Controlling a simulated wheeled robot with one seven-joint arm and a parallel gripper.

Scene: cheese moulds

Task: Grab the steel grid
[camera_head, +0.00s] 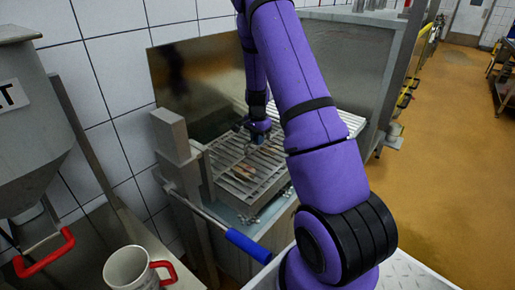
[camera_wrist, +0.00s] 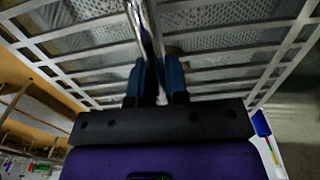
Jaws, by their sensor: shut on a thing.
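The steel grid (camera_head: 222,158), a rack of pale metal slats, lies across the top of a steel basin by the tiled wall. It also fills the top of the wrist view (camera_wrist: 220,74), with a perforated surface showing between its slats. My gripper (camera_head: 259,140) is at the grid's far side, pointing down. In the wrist view, the blue fingers of my gripper (camera_wrist: 159,66) are shut on a shiny metal bar of the grid. My arm hides the right part of the grid in the head view. I cannot tell whether the grid is lifted.
Small brownish pieces (camera_head: 243,172) show on the grid. A lever with a blue handle (camera_head: 248,245) sticks out in front of the basin. A steel hopper (camera_head: 35,120) and a mug with a red handle (camera_head: 126,270) stand at left. The orange floor (camera_head: 450,150) at right is open.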

